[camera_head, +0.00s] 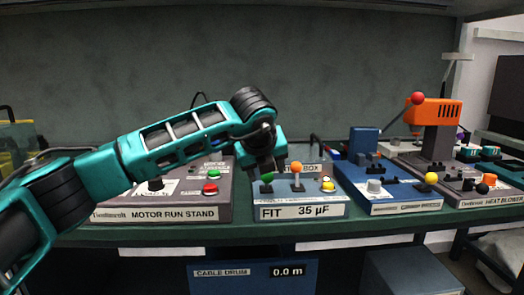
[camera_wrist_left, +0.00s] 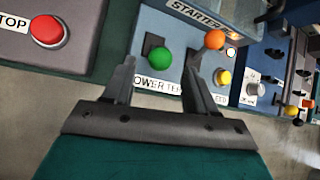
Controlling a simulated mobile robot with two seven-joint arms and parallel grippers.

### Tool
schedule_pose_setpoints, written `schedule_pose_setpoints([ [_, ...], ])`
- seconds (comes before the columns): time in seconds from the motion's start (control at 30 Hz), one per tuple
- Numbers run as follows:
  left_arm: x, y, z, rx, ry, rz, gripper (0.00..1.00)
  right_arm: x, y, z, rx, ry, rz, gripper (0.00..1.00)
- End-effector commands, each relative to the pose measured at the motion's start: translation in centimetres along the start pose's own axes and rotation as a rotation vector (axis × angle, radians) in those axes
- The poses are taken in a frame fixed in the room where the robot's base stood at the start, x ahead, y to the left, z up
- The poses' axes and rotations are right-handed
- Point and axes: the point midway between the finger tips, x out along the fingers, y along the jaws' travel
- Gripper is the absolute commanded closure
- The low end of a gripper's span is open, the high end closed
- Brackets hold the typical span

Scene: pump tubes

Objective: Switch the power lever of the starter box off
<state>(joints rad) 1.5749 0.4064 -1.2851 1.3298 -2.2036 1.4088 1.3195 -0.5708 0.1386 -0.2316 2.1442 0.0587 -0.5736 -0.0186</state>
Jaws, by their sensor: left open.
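The starter box (camera_head: 300,208) is a blue box with a front label reading "FIT 35 µF". It has a green ball lever (camera_head: 267,177), an orange ball lever (camera_head: 296,167) and a yellow ball knob (camera_head: 327,184). My left gripper (camera_head: 268,166) is over the left part of the box. In the left wrist view its open fingers (camera_wrist_left: 158,72) straddle the green ball (camera_wrist_left: 159,60) in the picture; I cannot tell whether they touch it. A partly hidden label near the green ball shows "OWER". The orange ball (camera_wrist_left: 214,39) is beyond the right finger. My right gripper is not in view.
The motor run stand (camera_head: 160,213), with red and green buttons, is left of the box. A blue unit (camera_head: 400,207) with a grey knob and yellow lever is to the right. A cable drum panel (camera_head: 250,276) hangs below.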

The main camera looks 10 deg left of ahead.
Motion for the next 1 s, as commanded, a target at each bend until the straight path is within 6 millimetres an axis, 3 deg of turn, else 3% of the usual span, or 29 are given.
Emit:
schedule_pose_setpoints([
  [0.03,-1.4,-0.1,0.2,0.0,-0.003,-0.002,0.43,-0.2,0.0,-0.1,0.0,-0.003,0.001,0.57],
  [0.2,-5.0,0.0,0.2,0.0,-0.002,-0.002,0.43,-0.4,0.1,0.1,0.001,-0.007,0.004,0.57],
  [0.4,-7.4,0.0,0.1,-0.001,-0.001,-0.001,0.43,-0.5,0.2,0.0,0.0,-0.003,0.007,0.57],
  [0.87,-7.7,-0.1,-0.3,0.004,0.01,-0.006,0.43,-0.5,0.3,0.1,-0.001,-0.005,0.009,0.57],
  [0.97,-6.8,-1.0,-2.5,0.032,0.079,-0.057,0.43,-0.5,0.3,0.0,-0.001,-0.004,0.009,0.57],
  [1.0,-6.2,-1.6,-4.1,0.049,0.128,-0.097,0.43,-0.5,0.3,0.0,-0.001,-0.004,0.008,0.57],
])
